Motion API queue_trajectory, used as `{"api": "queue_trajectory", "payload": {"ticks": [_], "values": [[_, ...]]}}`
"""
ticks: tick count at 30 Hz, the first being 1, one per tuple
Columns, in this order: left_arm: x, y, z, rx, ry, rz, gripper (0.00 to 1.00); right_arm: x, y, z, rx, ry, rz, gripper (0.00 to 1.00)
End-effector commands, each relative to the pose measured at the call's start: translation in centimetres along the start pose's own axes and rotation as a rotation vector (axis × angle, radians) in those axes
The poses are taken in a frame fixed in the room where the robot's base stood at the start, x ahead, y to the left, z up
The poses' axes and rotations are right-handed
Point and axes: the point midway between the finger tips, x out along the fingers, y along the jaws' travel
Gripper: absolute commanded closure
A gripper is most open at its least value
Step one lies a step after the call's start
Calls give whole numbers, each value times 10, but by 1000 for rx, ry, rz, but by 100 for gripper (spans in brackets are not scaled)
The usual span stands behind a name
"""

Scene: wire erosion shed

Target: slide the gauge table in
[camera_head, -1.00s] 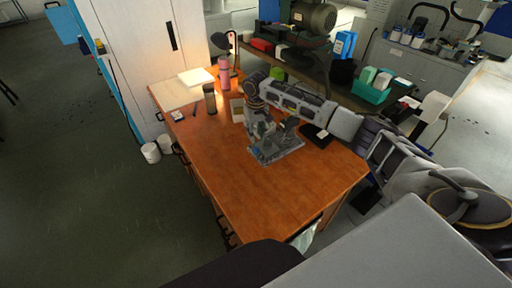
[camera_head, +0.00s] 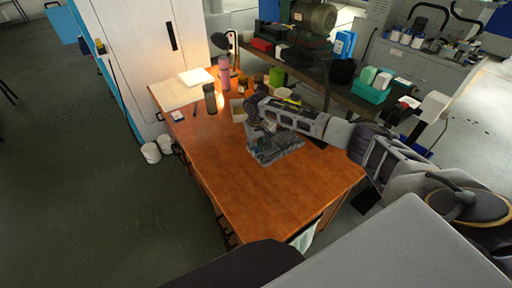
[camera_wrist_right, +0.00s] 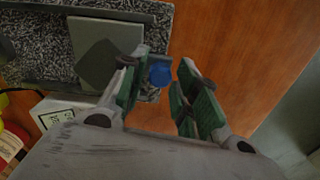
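The gauge (camera_head: 284,154) stands on the orange-brown workbench, partly hidden behind my right arm in the head view. In the right wrist view it has a speckled grey base (camera_wrist_right: 40,45) with a plain grey-green square table (camera_wrist_right: 95,48) on it. A blue knob (camera_wrist_right: 160,73) shows at the base's side, between the fingertips in the picture. My right gripper (camera_wrist_right: 160,92) is open, its green-padded fingers apart on either side of the knob; I cannot tell whether either touches it. It is just above the gauge in the head view (camera_head: 260,142). My left gripper is out of view.
The workbench (camera_head: 230,190) is clear in front of the gauge. A dark cup (camera_head: 210,98), a pink bottle (camera_head: 224,73), a lit lamp and a pale board (camera_head: 175,95) stand at its back left. A shelf with a teal bin (camera_head: 370,92) runs behind.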

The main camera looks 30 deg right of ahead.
Motion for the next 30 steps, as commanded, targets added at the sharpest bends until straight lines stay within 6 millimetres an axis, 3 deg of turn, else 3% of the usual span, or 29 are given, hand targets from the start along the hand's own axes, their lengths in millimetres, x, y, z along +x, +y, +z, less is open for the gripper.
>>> {"api": "queue_trajectory", "payload": {"ticks": [2, 9, 20, 30], "values": [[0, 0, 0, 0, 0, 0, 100, 0, 0, 0, 0, 0, 0, 69], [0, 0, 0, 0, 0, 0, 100, 0, 0, 0, 0, 0, 0, 100], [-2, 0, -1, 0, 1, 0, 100, -1, 3, -1, 0, 0, 0, 100], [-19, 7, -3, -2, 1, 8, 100, -3, 35, -7, 4, 2, -1, 100]]}}
